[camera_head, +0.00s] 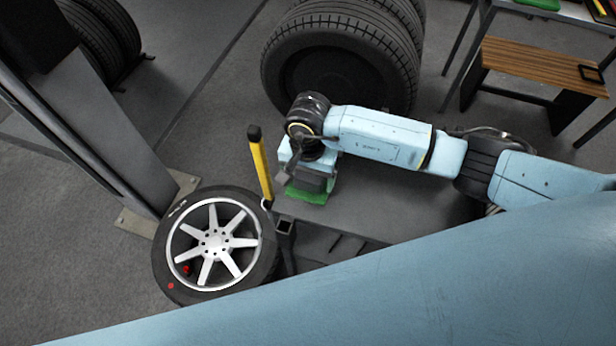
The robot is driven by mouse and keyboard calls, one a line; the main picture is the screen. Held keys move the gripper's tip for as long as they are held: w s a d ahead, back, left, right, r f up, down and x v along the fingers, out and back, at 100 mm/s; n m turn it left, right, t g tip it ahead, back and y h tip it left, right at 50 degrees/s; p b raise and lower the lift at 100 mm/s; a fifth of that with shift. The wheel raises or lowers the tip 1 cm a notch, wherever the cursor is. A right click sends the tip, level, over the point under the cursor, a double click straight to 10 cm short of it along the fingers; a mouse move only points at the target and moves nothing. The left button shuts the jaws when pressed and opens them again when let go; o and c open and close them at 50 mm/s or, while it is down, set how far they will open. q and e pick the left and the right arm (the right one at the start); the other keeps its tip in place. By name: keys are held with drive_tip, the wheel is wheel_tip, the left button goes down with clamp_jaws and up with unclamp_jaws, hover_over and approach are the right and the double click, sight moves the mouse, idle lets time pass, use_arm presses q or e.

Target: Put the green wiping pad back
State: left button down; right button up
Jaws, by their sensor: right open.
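The green wiping pad (307,197) shows as a flat green patch directly below my right gripper (306,184), on or just above a dark grey surface. The gripper points down over it and hides its far part. The jaws are open, but their fingertips are hard to make out, and I cannot tell whether they touch the pad. My left gripper is not in view.
A yellow lever with a black grip (261,165) stands just left of my right gripper. A spoked wheel (218,243) with red marks sits at lower left. Large tyres (340,55) stand behind. A wooden-topped bench (545,66) is at upper right.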

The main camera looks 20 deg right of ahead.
sight(308, 178)
wheel_tip(308, 178, up, 11)
idle(0.3)
drive_tip(key=shift+f, duration=0.1)
idle(0.4)
